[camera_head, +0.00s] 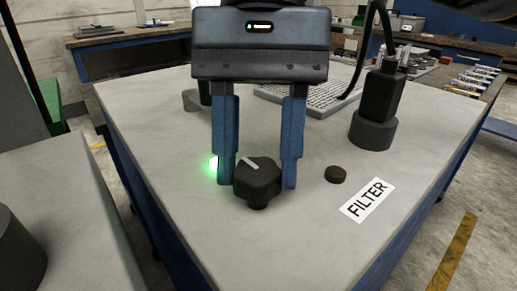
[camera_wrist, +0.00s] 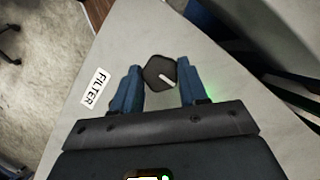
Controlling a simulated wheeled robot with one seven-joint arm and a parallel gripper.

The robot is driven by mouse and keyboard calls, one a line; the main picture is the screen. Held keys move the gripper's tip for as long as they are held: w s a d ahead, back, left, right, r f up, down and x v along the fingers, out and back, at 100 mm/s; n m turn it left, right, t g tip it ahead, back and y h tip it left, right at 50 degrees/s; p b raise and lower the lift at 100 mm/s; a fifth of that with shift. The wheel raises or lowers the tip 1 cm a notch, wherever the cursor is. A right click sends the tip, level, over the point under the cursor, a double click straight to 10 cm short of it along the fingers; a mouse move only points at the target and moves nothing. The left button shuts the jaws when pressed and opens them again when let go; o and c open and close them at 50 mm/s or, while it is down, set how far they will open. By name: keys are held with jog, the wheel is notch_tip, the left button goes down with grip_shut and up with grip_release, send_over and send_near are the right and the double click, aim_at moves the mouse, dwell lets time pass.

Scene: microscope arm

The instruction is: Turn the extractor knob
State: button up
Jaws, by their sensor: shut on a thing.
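A dark, many-sided knob (camera_head: 257,183) with a pale pointer mark stands on the grey table top. Its pointer slants to the upper left in the head view. In the wrist view the knob (camera_wrist: 159,71) lies between the fingertips and its pointer slants to the lower right. My gripper (camera_head: 256,186) points down with one blue finger on each side of the knob and is shut on it. A green light (camera_head: 213,164) glows beside the left finger, partly hidden by it. A white label reading FILTER (camera_head: 367,200) lies to the right.
A small dark round button (camera_head: 336,174) sits between the knob and the label. A keyboard (camera_head: 312,97) lies behind my gripper. The table front is clear.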

dwell(0.4)
jog(key=o, duration=1.1)
jog(key=p+v, duration=0.1)
jog(key=v, duration=0.6)
jog(key=shift+w+r, duration=0.15)
jog(key=shift+r, duration=0.25)
